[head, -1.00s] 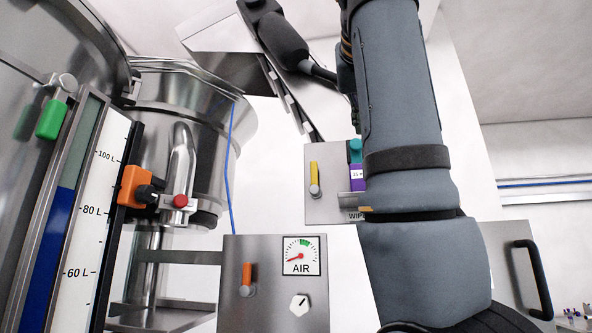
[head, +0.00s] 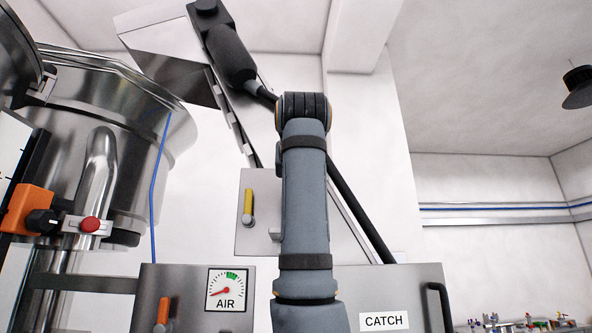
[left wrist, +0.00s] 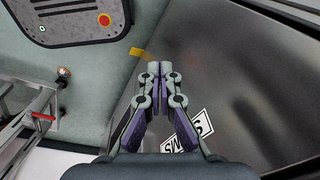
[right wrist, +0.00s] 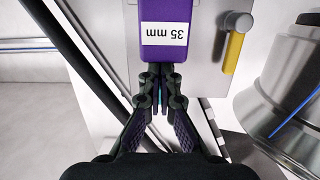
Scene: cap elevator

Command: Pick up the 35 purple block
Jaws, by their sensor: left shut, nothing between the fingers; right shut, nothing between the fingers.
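The purple block with an upside-down "35 mm" label (right wrist: 163,30) shows at the top of the right wrist view, in front of a grey metal panel. My right gripper (right wrist: 160,75) is shut and empty, its fingertips at the block's near edge in the picture; I cannot tell if they touch. In the head view my arm covers the block and no gripper shows clearly. My left gripper (left wrist: 158,78) is shut and empty in the left wrist view, over a dark metal surface with a white label (left wrist: 188,135).
A yellow handle (head: 248,205) sits on the panel (head: 245,238) left of my arm; it also shows in the right wrist view (right wrist: 233,50). A steel vessel (head: 110,120) stands left. An AIR gauge (head: 229,290) and a CATCH-labelled cabinet (head: 430,285) are below.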

